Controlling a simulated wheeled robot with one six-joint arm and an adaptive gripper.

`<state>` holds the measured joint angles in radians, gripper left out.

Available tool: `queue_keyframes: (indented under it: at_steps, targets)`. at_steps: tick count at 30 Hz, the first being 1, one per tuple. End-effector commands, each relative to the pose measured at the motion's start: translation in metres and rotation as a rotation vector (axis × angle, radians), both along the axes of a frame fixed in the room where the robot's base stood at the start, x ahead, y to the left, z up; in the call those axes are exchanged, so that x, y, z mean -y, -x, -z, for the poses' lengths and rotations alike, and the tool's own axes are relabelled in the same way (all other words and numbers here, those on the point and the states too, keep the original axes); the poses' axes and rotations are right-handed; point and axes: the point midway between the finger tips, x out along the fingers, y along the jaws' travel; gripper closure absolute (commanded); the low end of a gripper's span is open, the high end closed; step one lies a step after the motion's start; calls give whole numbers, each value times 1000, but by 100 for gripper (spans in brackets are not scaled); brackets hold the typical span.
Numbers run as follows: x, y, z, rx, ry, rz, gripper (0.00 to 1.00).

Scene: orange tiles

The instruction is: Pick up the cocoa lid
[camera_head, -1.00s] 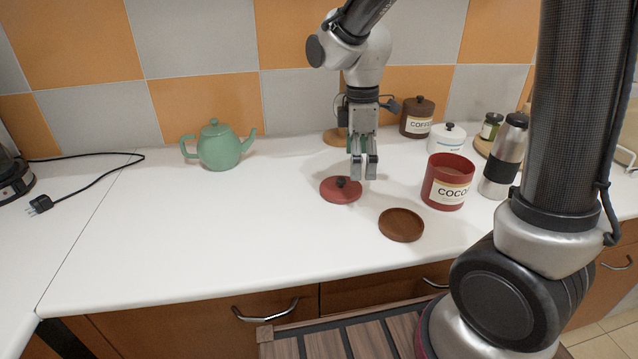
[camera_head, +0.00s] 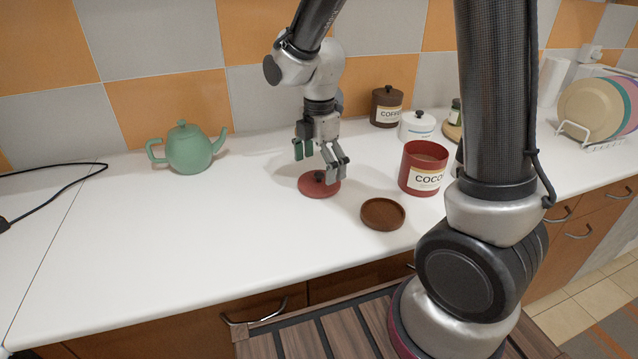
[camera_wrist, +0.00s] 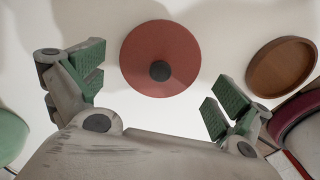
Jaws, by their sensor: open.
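The cocoa lid (camera_head: 314,187) is a flat red disc with a dark round knob, lying on the white counter. The wrist view also shows the lid (camera_wrist: 150,50), ahead of my gripper and roughly between its fingers. My gripper (camera_head: 320,163) is above the lid, with its fingers spread wide. In the wrist view the fingers (camera_wrist: 150,95) with green pads stand apart with nothing between them. The red cocoa canister (camera_head: 422,170) stands open to the right of the lid, its label facing front.
A round brown wooden dish (camera_head: 383,214) lies just right of the lid. A green teapot (camera_head: 188,150) stands at the left. The coffee canister (camera_head: 387,107) and a white jar (camera_head: 416,125) stand behind. The front left counter is clear.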

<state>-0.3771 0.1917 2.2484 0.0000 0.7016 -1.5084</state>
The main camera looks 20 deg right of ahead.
Motion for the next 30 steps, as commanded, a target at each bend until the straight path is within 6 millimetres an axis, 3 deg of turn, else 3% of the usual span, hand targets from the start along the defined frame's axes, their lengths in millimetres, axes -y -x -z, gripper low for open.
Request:
queue_keyframes:
  at_steps: [4,12,14,21,30]
  targets:
    - [1,0,20,-2,1,0,0]
    - [0,0,25,1,0,1,0]
    - [0,0,25,0,0,1,7]
    - [0,0,24,0,0,1,51]
    - [0,1,26,-2,1,1,54]
